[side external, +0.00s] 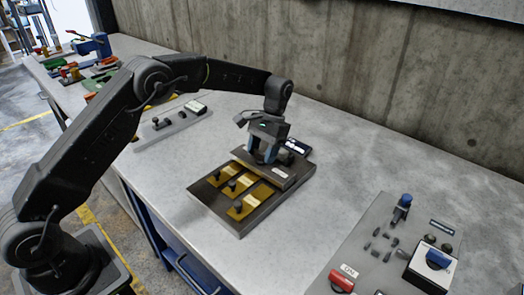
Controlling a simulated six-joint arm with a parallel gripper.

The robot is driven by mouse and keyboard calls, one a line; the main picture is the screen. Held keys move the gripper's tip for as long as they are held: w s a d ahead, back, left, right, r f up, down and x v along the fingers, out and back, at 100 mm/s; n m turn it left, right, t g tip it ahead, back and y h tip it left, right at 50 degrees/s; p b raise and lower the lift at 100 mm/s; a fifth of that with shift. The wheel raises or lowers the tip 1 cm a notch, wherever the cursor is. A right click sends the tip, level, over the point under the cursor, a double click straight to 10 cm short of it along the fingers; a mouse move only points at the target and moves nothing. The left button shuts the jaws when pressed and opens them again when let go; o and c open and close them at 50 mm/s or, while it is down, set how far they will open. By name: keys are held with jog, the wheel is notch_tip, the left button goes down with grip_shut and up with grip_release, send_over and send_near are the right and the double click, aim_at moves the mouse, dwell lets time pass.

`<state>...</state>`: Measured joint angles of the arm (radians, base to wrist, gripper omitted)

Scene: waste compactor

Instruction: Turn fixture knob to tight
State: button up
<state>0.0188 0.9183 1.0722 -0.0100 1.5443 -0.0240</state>
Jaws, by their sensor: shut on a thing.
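The fixture (205,197) is a dark plate on the bench with yellow strips and several small black knobs, and a raised block at its back edge. My gripper (264,160) points down at the raised block. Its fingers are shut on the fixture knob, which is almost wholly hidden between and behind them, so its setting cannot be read.
Another grey panel (160,140) lies behind my arm at left. Bare bench lies right of the fixture. A concrete wall (380,90) closes the back.

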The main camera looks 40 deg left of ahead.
dwell(0.5)
jog(key=o, duration=0.9)
jog(key=shift+o, duration=0.2)
jog(key=v, duration=0.6)
jog(key=shift+w+r, duration=0.3)
jog(key=shift+r, duration=0.45)
jog(key=shift+r, duration=0.1)
